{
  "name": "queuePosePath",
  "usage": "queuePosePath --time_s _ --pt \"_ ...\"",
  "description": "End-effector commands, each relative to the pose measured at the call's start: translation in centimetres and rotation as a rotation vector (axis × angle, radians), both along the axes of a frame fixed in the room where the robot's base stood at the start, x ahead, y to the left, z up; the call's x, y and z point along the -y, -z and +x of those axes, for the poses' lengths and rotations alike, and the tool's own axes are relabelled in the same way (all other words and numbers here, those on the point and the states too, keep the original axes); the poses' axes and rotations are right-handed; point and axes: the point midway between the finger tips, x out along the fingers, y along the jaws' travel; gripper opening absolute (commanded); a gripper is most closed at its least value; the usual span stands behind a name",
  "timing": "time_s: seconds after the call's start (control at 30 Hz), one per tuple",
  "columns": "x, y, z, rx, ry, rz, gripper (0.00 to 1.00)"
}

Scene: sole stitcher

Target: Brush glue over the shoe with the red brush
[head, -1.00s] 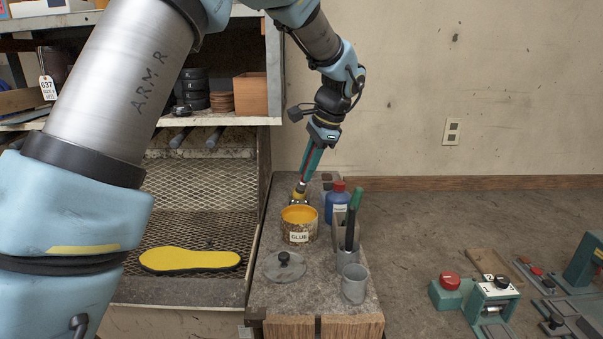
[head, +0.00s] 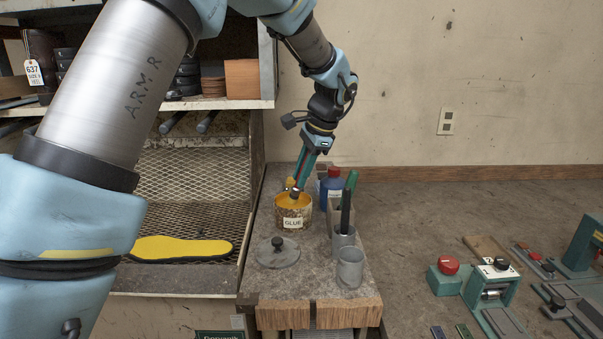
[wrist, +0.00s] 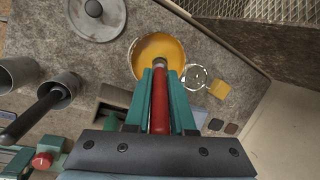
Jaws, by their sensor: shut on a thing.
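My gripper (wrist: 160,95) is shut on the red brush (wrist: 160,118), whose red handle lies between the teal fingers in the wrist view. The brush's metal neck points down into the glue pot (head: 292,222), and its bristles are hidden in or behind the orange-yellow glue (wrist: 158,52). In the head view my gripper (head: 305,170) is above the pot at the back of the stone-topped bench. The shoe part in view is a flat yellow sole (head: 180,248), lying on the mesh rack to the left of the bench.
A grey lid (head: 278,253) with a black knob lies in front of the pot. Grey cups (head: 350,268), one holding a dark-handled tool (head: 346,212), and a blue bottle (head: 332,185) stand on the right. A shelf (head: 200,104) overhangs the mesh rack. A teal press (head: 490,285) is at lower right.

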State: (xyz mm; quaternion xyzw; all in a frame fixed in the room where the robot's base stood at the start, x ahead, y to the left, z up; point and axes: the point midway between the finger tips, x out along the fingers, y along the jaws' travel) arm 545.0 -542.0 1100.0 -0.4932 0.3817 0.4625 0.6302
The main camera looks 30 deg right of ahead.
Motion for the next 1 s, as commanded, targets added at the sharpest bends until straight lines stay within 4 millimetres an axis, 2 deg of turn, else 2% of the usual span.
queuePosePath --time_s 1.0 --pt "0.01 0.5 0.0 0.0 0.0 0.0 0.0"
